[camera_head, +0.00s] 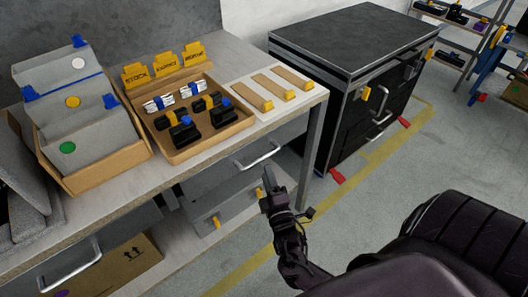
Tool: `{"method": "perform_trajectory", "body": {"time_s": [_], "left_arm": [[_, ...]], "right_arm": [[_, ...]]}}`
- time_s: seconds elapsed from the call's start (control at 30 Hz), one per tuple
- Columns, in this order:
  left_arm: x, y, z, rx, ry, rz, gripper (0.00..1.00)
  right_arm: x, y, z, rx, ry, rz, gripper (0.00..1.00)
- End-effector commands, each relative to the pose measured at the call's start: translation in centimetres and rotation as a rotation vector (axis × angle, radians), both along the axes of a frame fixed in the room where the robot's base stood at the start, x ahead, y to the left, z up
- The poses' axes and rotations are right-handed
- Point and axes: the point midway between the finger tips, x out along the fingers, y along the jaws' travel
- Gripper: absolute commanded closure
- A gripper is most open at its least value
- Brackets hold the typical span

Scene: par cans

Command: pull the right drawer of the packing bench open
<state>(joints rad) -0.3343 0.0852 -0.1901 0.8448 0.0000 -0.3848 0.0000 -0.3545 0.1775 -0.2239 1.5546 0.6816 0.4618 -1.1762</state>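The packing bench (60,223) has a pale top and fills the left half of the view. Its right drawer (291,133) is a grey front under the bench's front edge, with a silver bar handle (258,157). The front looks flush with the bench, so the drawer appears closed. My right gripper (268,178) is in front of the bench, just below the right end of that handle in the picture. Whether it touches the handle cannot be told, nor whether its fingers are open or shut. My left gripper is not in view.
A left drawer handle (70,268) shows lower left. A cardboard tray (205,146) of small parts and a box of grey dividers (97,178) stand on the bench. A grey case (222,205) sits below.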

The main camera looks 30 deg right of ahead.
Motion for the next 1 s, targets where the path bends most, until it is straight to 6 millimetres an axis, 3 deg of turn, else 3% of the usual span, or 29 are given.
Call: {"method": "perform_trajectory", "body": {"time_s": [0.2,0.4,0.77,1.0], "left_arm": [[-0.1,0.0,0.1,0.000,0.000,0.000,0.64],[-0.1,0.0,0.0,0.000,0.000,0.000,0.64],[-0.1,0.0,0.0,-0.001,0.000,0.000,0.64],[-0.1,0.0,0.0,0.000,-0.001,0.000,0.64]], "right_arm": [[3.5,-1.2,0.8,0.001,-0.001,0.000,0.64],[5.7,-1.9,1.1,0.002,0.001,0.001,0.64],[6.4,-2.1,1.1,0.004,0.003,0.002,0.64],[6.3,-2.1,1.1,0.005,0.003,0.002,0.94]]}}
